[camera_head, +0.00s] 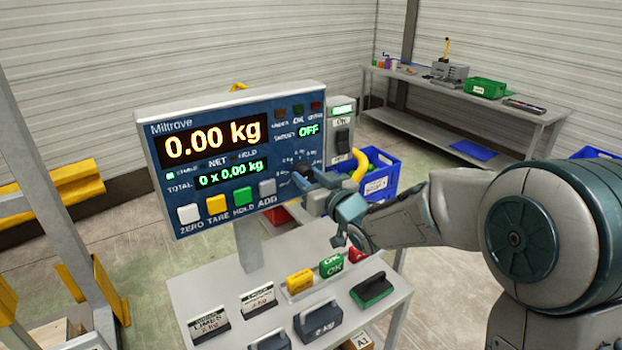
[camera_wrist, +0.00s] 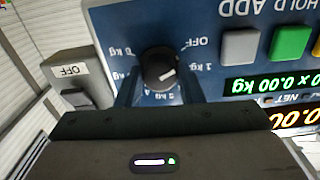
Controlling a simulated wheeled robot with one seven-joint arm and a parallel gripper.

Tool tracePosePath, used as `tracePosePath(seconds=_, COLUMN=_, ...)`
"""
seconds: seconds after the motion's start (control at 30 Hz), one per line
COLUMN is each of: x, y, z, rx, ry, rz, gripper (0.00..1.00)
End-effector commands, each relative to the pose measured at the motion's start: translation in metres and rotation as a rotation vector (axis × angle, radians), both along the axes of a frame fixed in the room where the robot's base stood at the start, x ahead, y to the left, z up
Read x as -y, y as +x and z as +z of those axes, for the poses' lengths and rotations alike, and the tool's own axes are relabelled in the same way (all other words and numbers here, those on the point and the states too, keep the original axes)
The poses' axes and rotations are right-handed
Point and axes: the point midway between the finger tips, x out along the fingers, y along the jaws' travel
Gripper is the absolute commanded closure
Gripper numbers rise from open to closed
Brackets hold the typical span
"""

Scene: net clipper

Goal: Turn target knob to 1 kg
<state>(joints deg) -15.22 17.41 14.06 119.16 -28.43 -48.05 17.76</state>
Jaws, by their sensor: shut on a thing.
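The target knob (camera_wrist: 160,68) is a round black dial with a white pointer mark, on the blue face of the weighing display (camera_head: 165,150). Labels OFF, 1 kg and 2 kg show around it, upside down in the wrist view. The mark lies on the knob's right side, towards OFF and 1 kg; its exact setting is hard to tell. The TARGET readout (camera_head: 309,130) shows OFF. My gripper (camera_wrist: 158,92) is shut on the knob, one finger on each side. In the head view my gripper (camera_head: 312,180) hides part of the knob.
Coloured buttons (camera_head: 243,196) line the panel's lower edge. A power switch box (camera_head: 341,130) stands right of the panel. Below, a table (camera_head: 235,275) holds cards, stamps and weights. A blue crate (camera_head: 381,176) and a workbench (camera_head: 450,95) stand behind.

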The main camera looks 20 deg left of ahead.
Motion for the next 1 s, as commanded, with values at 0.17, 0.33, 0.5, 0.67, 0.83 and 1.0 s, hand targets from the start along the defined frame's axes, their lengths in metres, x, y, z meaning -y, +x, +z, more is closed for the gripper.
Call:
tracePosePath(seconds=0.17, x=-0.001, y=0.0002, z=0.0014, rx=-0.068, ry=0.066, rz=0.002, gripper=0.89)
tracePosePath(seconds=0.33, x=-0.0014, y=0.0, z=0.0022, rx=-0.169, ry=0.152, rz=0.003, gripper=0.89)
tracePosePath(seconds=0.5, x=-0.0016, y=0.0001, z=0.0028, rx=-0.273, ry=0.241, rz=0.002, gripper=0.89)
tracePosePath(seconds=0.67, x=-0.0018, y=0.0001, z=0.0033, rx=-0.359, ry=0.315, rz=0.003, gripper=0.89)
tracePosePath(seconds=0.83, x=-0.0019, y=0.0001, z=0.0037, rx=-0.429, ry=0.375, rz=0.004, gripper=0.89)
tracePosePath(seconds=1.0, x=-0.0026, y=-0.0004, z=0.0041, rx=-0.472, ry=0.413, rz=0.006, gripper=0.89)
